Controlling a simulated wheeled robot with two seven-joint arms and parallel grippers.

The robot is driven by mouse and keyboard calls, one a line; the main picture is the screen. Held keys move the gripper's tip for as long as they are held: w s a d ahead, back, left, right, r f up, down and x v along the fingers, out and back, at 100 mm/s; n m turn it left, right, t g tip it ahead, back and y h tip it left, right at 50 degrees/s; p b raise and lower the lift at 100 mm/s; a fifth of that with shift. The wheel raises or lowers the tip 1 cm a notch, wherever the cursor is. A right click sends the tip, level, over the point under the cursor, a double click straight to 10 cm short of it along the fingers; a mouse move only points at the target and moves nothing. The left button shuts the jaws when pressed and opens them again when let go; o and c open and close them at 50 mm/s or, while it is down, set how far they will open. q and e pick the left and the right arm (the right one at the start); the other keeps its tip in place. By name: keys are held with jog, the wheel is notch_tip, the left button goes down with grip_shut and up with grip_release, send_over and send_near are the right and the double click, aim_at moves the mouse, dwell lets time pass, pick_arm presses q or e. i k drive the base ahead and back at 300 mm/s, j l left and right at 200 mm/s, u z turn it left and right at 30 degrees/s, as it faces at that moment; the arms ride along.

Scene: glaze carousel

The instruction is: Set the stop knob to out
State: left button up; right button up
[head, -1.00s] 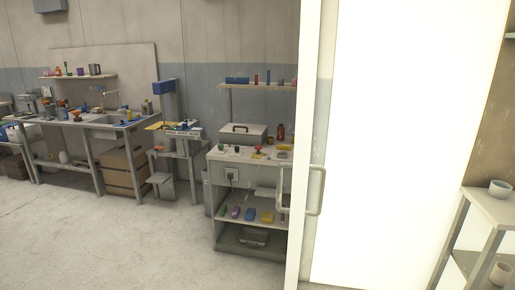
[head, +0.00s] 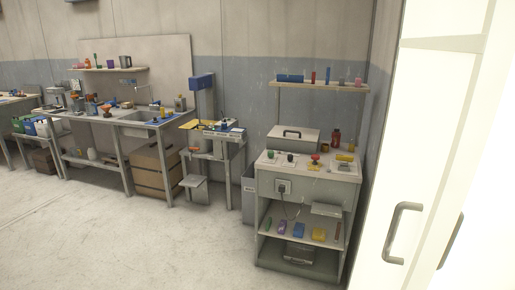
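A small red knob-like object (head: 315,159) stands on the top of a grey and white cabinet (head: 262,215) right of centre. It may be the stop knob, but it is too small to read its setting or any marks. Green and dark knob-like pieces (head: 291,157) sit on a pale plate to its left. Neither of my grippers is in view.
A white door with a metal handle (head: 402,232) fills the right side. The cabinet holds a lidded box (head: 293,139) on top and coloured items on its shelf. The floor (head: 130,245) in front is clear.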

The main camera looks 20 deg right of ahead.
aim_at(314, 157)
jog(key=i+j, duration=0.15)
jog(key=i, duration=0.35)
jog(key=i+j+u, duration=0.1)
jog(key=i, duration=0.4)
jog(key=j, duration=0.1)
